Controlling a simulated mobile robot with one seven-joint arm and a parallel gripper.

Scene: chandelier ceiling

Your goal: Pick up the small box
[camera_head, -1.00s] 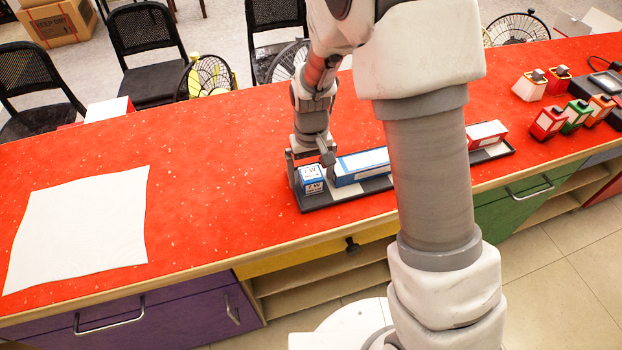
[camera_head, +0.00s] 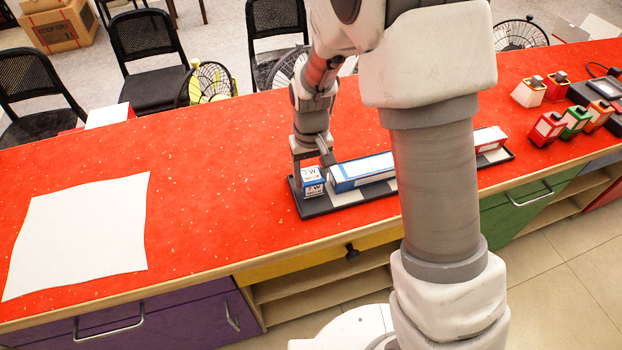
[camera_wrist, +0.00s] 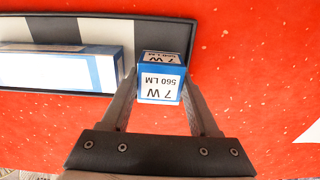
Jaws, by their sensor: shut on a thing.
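The small box (camera_head: 312,181) is blue and white, marked "7 W 560 LM" in the wrist view (camera_wrist: 161,82). It is at the left end of a long black tray (camera_head: 345,199) on the red counter. My gripper (camera_head: 311,170) comes down over the box from above. In the wrist view its fingers (camera_wrist: 160,88) stand on either side of the box and are shut on it. I cannot tell whether the box is clear of the tray.
A longer blue and white box (camera_head: 362,171) lies in the tray just right of the small box. A red and white box (camera_head: 489,138) is at the tray's right end. A white sheet (camera_head: 80,235) lies at left, with bare red counter between. Several small boxes stand at far right.

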